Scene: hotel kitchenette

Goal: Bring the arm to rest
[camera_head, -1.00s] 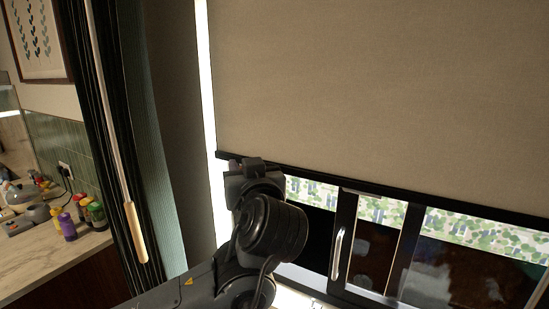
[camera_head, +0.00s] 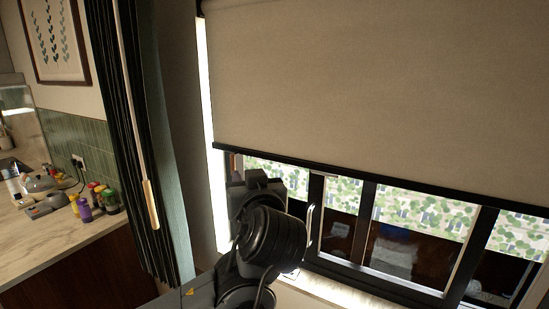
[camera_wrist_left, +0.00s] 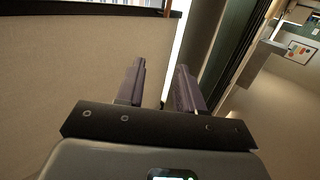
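My left arm comes in from the lower left in the head view, and its dark wrist (camera_head: 268,240) stands in front of the window, below the blind's bottom bar. Its fingers cannot be made out there. In the left wrist view my left gripper (camera_wrist_left: 160,85) has its two fingers apart with nothing between them. A wall, a bright vertical strip and a dark curtain lie beyond the fingers. My right gripper is in neither view.
A beige roller blind (camera_head: 370,90) covers the upper window (camera_head: 400,240). A dark curtain (camera_head: 150,130) with a wand (camera_head: 151,205) hangs left of it. A counter (camera_head: 50,237) at the left holds several bottles (camera_head: 97,198) and a kettle (camera_head: 40,183).

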